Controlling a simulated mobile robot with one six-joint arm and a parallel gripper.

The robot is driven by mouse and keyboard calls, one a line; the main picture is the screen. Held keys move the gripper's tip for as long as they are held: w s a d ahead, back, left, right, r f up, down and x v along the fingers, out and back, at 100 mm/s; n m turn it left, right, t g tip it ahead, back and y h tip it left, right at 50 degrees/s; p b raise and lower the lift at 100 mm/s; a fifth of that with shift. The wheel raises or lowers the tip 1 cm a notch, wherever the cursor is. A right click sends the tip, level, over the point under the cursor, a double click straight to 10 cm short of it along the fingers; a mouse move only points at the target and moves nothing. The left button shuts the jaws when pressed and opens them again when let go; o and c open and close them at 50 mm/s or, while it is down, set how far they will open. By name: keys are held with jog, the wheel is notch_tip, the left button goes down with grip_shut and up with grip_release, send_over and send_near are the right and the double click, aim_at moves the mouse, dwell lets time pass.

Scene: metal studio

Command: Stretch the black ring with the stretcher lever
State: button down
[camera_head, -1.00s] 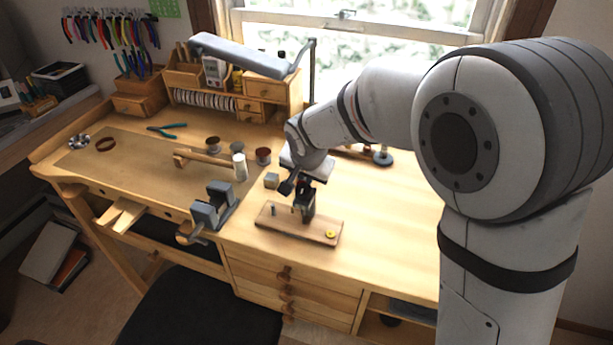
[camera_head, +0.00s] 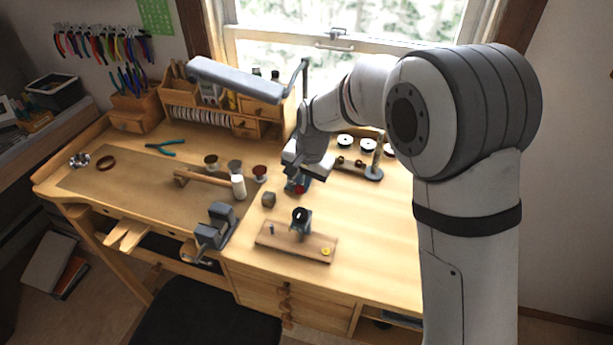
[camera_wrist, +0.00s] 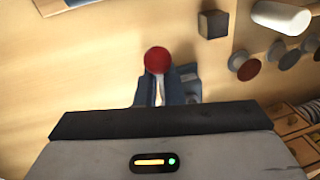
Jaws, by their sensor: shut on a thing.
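A small blue-grey stand topped by a round black piece (camera_head: 300,215), which may be the black ring, stands on a wooden board (camera_head: 285,247). My gripper (camera_head: 297,182) is behind the board, low over the bench and pointing down. It is shut on a blue-grey piece with a red knob (camera_wrist: 157,60), likely the stretcher lever. The red knob (camera_head: 299,189) also shows in the head view, just below my gripper. In the wrist view the fingers are partly hidden by the gripper body, so the exact grip is unclear.
The board also bears a short peg (camera_head: 271,228) and a yellow disc (camera_head: 326,251). The bench front right is clear.

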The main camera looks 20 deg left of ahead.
jog(key=shift+w+r, duration=1.65)
jog(key=shift+r, duration=0.15)
jog(key=shift+w+r, duration=0.3)
jog(key=shift+w, duration=0.25)
jog(key=c, duration=1.5)
grip_release()
jog(key=shift+w+a+f, duration=0.1)
jog(key=shift+f, duration=0.05)
jog(key=shift+c, duration=0.2)
